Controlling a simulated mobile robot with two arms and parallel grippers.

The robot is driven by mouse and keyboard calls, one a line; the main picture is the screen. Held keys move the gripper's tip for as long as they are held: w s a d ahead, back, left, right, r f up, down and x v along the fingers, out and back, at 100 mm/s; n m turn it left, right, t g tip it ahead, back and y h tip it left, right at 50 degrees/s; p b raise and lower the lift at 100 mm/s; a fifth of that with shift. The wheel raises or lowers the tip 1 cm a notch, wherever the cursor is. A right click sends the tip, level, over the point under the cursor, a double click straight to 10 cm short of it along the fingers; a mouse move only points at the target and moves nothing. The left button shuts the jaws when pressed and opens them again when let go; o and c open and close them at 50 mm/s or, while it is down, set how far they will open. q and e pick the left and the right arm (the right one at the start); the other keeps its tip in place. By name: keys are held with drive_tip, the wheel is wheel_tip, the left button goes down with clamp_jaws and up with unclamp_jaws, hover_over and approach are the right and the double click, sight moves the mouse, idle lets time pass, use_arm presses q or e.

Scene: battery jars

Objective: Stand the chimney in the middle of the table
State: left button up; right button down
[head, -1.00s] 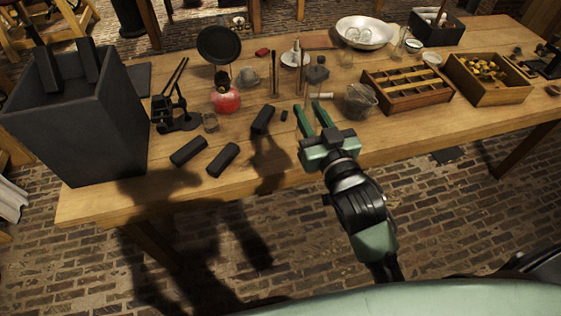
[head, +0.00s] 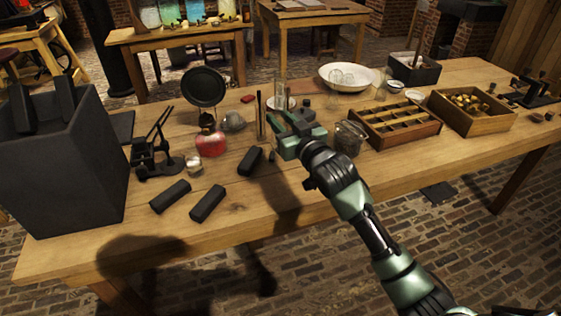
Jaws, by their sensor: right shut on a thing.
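The chimney appears to be the clear, upright glass tube (head: 281,88), which rises just behind my right gripper's jaws. My right gripper (head: 282,118) is over the middle of the table (head: 330,190) and shut on the tube's lower part, mostly hidden by the gripper. I cannot tell whether the tube's foot touches the table. My left gripper is not in view.

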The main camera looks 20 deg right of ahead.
wheel_tip(320, 180, down, 8)
drive_tip(key=shift+r, duration=0.1)
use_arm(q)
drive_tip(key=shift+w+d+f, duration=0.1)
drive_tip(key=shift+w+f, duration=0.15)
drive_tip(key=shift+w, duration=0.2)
use_arm(e)
drive_tip(key=shift+f, duration=2.15)
drive_tip(key=c, duration=1.1)
unclamp_jaws()
drive_tip(key=shift+f, duration=0.1)
drive_tip(key=shift+s, duration=0.1)
use_arm(q)
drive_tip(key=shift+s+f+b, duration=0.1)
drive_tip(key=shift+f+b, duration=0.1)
drive_tip(key=shift+b, duration=0.2)
use_arm(e)
drive_tip(key=s+d, duration=0.2)
drive_tip(key=s, duration=0.9)
drive_tip(key=shift+s+d, duration=0.15)
drive_tip(key=shift+s, duration=0.2)
